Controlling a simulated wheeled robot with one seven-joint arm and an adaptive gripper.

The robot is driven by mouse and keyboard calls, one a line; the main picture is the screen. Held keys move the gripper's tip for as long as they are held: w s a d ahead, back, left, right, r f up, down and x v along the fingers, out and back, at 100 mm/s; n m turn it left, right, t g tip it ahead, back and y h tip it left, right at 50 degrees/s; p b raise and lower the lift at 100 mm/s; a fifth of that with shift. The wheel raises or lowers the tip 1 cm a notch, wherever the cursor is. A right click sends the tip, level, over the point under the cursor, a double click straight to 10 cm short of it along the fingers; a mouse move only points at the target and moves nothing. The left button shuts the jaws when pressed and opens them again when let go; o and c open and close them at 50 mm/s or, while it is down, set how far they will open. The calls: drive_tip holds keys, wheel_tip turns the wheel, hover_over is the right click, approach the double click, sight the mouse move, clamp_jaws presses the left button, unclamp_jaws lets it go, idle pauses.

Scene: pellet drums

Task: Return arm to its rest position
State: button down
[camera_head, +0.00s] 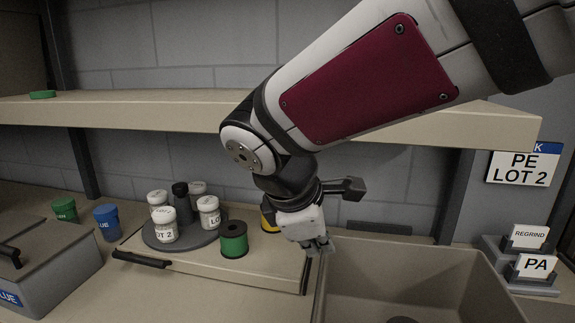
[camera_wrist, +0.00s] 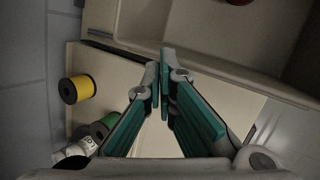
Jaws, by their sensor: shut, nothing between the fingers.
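My arm reaches in from the upper right in the head view, with a white link carrying a dark red panel. My gripper (camera_head: 319,248) points down over the front right of the worktop, beside the left rim of a grey-beige bin (camera_head: 420,250). In the wrist view my gripper (camera_wrist: 164,85) has its teal-padded fingers together at the tips, with nothing between them. A green spool (camera_head: 234,240) stands left of the gripper. A yellow spool (camera_head: 268,217) is partly hidden behind the gripper; it also shows in the wrist view (camera_wrist: 77,89).
A round grey tray (camera_head: 182,238) holds several white-lidded jars and a dark bottle. Green (camera_head: 65,210) and blue (camera_head: 106,221) containers stand left, near a grey lidded box (camera_head: 50,265). A shelf (camera_head: 180,112) crosses behind my arm. Label cards (camera_head: 535,265) stand right.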

drive_tip(key=s+d+m+y, duration=0.3)
drive_tip(key=s+d+m, duration=1.1)
drive_tip(key=s+m, duration=0.3)
drive_tip(key=shift+s+d+f+m+g+y+p, duration=0.3)
drive_tip(key=shift+s+d+f+m, duration=0.1)
drive_tip(key=shift+s, duration=0.15)
drive_tip(key=shift+r, duration=0.1)
